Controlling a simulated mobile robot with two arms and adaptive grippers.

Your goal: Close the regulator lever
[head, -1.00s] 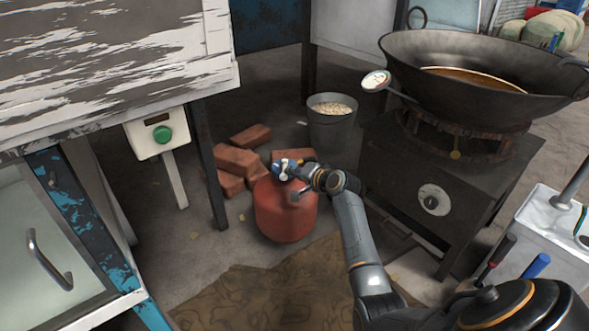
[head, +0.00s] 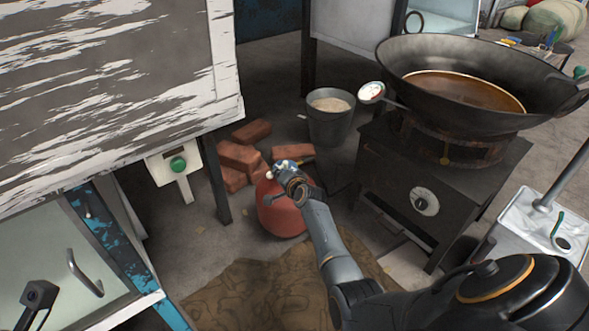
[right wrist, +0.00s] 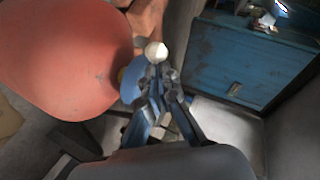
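The red gas cylinder (head: 280,214) stands on the floor between the cabinet and the stove. It fills the left of the right wrist view (right wrist: 65,55). A blue regulator part (right wrist: 132,80) with a pale round knob (right wrist: 156,52) shows beside the cylinder in that view. My right gripper (head: 284,170) is at the cylinder's top and hides much of the regulator in the head view. In the wrist view its fingertips (right wrist: 161,76) come together just below the knob, touching or very near the regulator. A dark part of my left gripper (head: 38,295) shows at the lower left.
Bricks (head: 240,156) and a bucket (head: 330,118) stand behind the cylinder. The stove (head: 400,190) with a large wok (head: 400,70) is to the right. A cabinet (head: 110,90) with a green button (head: 178,164) is at left. A brown cloth (head: 250,295) lies in front.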

